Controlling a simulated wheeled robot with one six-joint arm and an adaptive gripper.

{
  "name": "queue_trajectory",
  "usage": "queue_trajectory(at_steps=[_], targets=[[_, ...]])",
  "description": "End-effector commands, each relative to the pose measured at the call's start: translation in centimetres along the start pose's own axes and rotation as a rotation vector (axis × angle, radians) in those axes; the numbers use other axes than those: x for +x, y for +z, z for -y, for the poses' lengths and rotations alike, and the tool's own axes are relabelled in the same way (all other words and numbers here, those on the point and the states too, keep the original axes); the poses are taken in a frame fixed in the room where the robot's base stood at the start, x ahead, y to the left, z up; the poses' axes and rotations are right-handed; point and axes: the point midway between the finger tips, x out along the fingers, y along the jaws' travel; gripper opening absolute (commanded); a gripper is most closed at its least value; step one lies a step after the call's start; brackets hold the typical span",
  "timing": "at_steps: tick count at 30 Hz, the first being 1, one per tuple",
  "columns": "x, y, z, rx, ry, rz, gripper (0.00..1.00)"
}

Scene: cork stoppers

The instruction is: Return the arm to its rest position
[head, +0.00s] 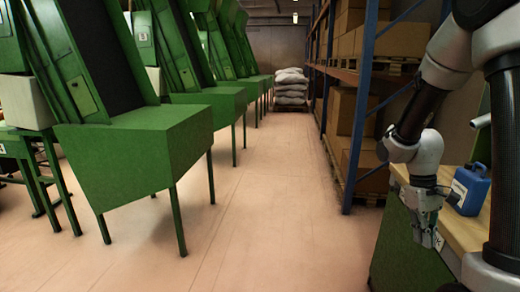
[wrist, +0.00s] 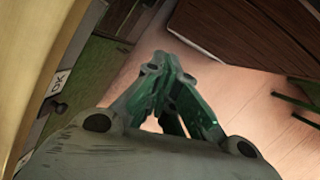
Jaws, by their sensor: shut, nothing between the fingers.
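My gripper (head: 428,236) hangs at the right of the head view, pointing down beside the front edge of a wooden-topped bench (head: 462,232). In the wrist view my gripper (wrist: 172,122) has its fingers together with nothing between them. My arm rises from it along the right side of the head view. A blue jug (head: 468,190) with a pale label stands on the bench, close to the right of the gripper.
Green machines (head: 140,150) on legs line the left side. Blue-framed shelving (head: 362,100) with cardboard boxes stands behind my arm. White sacks (head: 290,88) are stacked at the far end. The pinkish floor (head: 270,215) between is clear.

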Motion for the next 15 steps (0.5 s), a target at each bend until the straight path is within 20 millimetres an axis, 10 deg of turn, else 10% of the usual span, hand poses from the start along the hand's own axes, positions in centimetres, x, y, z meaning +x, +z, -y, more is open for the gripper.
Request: queue_trajectory(at_steps=[15], targets=[[-11.5,12.3,6.9,0.255,-0.076,-0.392,0.00]])
